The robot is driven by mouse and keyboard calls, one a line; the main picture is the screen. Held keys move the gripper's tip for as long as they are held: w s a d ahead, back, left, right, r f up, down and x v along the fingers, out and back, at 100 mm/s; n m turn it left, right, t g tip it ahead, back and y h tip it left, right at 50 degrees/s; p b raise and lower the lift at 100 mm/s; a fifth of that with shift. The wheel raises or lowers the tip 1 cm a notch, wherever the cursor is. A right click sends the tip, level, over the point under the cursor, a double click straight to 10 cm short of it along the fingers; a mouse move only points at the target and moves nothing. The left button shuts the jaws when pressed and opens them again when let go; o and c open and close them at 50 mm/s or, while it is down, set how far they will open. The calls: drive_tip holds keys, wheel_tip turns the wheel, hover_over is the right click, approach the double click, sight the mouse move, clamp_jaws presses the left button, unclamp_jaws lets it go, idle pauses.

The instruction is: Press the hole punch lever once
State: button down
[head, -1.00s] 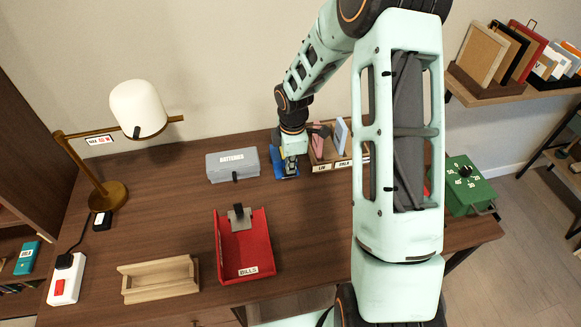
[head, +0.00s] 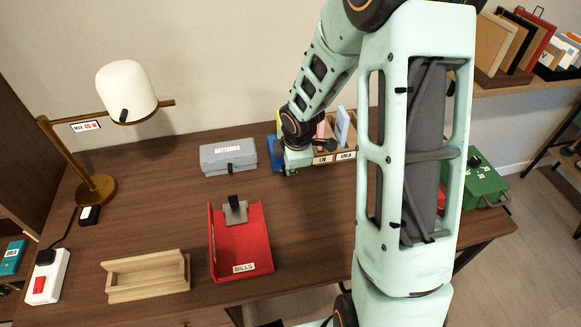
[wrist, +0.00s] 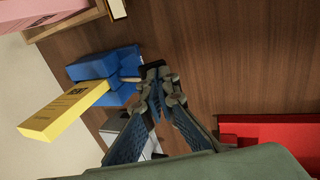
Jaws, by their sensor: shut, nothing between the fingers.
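A blue, block-like thing (head: 277,148) stands at the back of the desk, partly hidden by my arm; it looks like the hole punch, but its lever is not clear. In the wrist view the blue thing (wrist: 122,94) shows stepped blocks and a small pale peg, with a yellow labelled piece (wrist: 62,112) by it. My gripper (wrist: 155,70) is shut and empty, its tips just beside the blue thing's edge; I cannot tell whether they touch.
A grey batteries box (head: 228,157) is left of the blue thing, and a wooden organiser (head: 345,156) is to its right. A red bills tray (head: 241,255), a lamp (head: 127,92), a wooden holder (head: 148,278) and a green box (head: 484,187) surround bare desk.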

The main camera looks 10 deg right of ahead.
drive_tip(key=shift+r, duration=0.1)
drive_tip(key=shift+r+p, duration=0.7)
drive_tip(key=shift+p, duration=0.15)
drive_tip(key=shift+r+p, duration=0.35)
drive_tip(key=shift+r, duration=0.15)
drive_tip(key=w+p+v, duration=0.1)
drive_tip(key=p+v, duration=0.4)
drive_tip(key=v, duration=0.8)
drive_tip(key=shift+w+r, duration=0.3)
drive_tip(key=shift+w, duration=0.1)
drive_tip(key=shift+d, duration=0.1)
